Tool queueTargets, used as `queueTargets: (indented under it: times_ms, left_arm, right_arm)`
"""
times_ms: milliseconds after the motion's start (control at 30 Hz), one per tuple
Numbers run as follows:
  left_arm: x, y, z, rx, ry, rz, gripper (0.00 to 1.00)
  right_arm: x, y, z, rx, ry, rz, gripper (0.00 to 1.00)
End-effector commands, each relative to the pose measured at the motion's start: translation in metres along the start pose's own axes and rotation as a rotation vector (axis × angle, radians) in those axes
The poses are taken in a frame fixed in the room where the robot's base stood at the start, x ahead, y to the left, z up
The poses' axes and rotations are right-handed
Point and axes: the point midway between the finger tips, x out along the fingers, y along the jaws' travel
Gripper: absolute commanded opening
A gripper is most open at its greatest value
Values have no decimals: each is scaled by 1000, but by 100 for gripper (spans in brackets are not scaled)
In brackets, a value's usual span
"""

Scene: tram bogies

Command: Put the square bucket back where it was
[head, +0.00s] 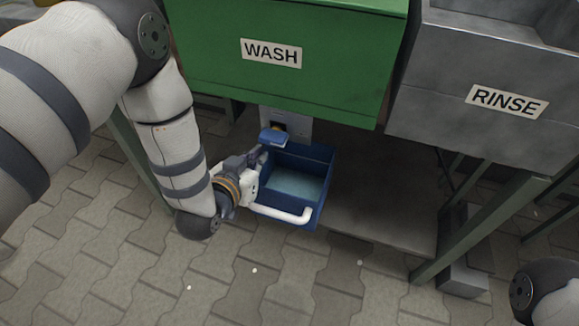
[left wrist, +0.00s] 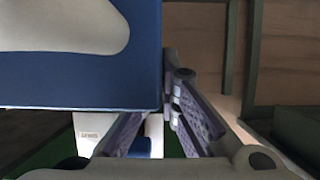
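The square bucket (head: 303,160) is blue, with a pale blue inside and a white bar handle (head: 280,213) along its near side. It is upright below the front of the green wash tub. My left gripper (head: 262,156) is at the bucket's left side, close to a blue lever (head: 273,136). In the left wrist view, the blue bucket (left wrist: 80,85) fills the upper left. There the fingers of my left gripper (left wrist: 165,100) are apart, and I see no object clamped between them. Whether they touch the bucket is unclear. My right gripper is out of view.
The green tub marked WASH (head: 290,85) and the grey tub marked RINSE (head: 480,120) stand above. A grey low shelf (head: 380,215) lies right of the bucket, with a green leg (head: 480,230) at its right. Paved floor (head: 300,280) in front is clear.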

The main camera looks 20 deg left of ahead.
Motion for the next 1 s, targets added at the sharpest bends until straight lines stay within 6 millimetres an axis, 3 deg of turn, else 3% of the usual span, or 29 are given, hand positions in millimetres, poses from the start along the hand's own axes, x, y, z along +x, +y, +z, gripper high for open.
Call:
queueTargets:
  times_ms: [200, 400, 633, 800, 1000]
  left_arm:
    - [75, -25, 12, 0, 0, -2, 0]
    - [124, -38, 36, 0, -4, 0, 0]
    - [147, -44, 44, 0, 1, -1, 0]
    - [159, -44, 73, -1, -3, -1, 0]
    - [157, -44, 69, 0, 2, 0, 0]
  right_arm:
    - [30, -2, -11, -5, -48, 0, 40]
    - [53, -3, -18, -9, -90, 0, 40]
    - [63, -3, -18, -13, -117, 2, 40]
    - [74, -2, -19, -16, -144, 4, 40]
    - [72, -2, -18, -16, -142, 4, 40]
